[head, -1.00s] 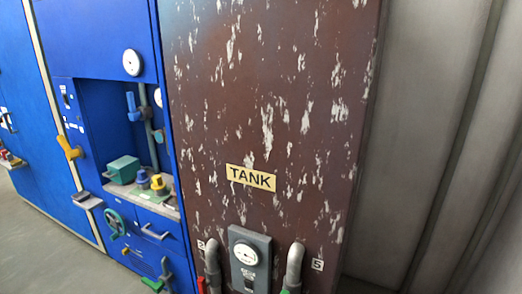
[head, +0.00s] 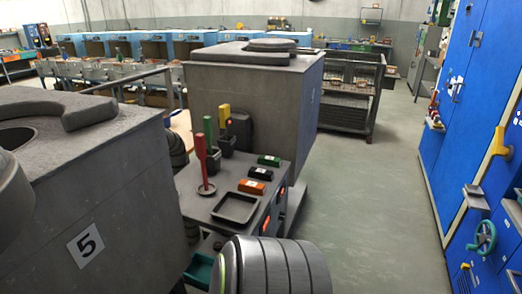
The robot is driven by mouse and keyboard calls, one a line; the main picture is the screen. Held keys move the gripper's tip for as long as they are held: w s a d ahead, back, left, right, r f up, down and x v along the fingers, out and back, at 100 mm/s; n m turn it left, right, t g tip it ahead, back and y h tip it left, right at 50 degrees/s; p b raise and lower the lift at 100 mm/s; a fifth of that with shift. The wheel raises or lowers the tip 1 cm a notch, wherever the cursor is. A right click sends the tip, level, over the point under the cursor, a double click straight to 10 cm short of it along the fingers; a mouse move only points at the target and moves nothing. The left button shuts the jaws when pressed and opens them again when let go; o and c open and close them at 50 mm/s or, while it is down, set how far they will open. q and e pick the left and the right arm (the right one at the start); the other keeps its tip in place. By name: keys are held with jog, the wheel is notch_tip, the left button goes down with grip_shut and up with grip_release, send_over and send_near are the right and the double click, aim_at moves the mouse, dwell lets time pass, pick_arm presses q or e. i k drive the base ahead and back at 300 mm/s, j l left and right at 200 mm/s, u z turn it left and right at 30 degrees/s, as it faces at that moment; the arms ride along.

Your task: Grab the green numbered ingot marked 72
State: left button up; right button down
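A small green block with a pale label (head: 268,160) lies on the top of a grey console (head: 225,208) in the middle of the head view. Its number is too small to read. It is the farthest of a short row, behind a black block (head: 260,173) and an orange block (head: 251,186), both with pale labels. Neither of my grippers shows. Rounded grey parts at the bottom centre and left edge look like my own arm links.
An empty dark tray (head: 235,208) sits in front of the blocks. Red (head: 202,155), green (head: 208,130) and yellow (head: 224,118) upright handles stand left of them. A grey tank marked 5 (head: 110,195) is at left. Open floor (head: 365,190) lies right, before blue cabinets (head: 450,160).

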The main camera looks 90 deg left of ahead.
aim_at(263, 159)
jog(key=u, duration=2.7)
jog(key=i+l+z, duration=0.2)
jog(key=i+l, duration=0.2)
jog(key=i+l+z, duration=0.2)
jog(key=i+l, duration=0.15)
jog(key=i+l+z, duration=0.2)
jog(key=i, duration=0.25)
jog(key=i+l+z, duration=0.15)
jog(key=i, duration=0.85)
jog(key=i+l+u, duration=0.15)
jog(key=i, duration=1)
jog(key=i+u, duration=0.3)
jog(key=u, duration=0.15)
jog(key=i+l+u, duration=0.1)
jog(key=i+u, duration=0.2)
jog(key=u, duration=0.15)
jog(key=i+l+u, duration=0.15)
jog(key=u, duration=0.3)
jog(key=i+l+u, duration=0.45)
jog(key=k+j, duration=0.1)
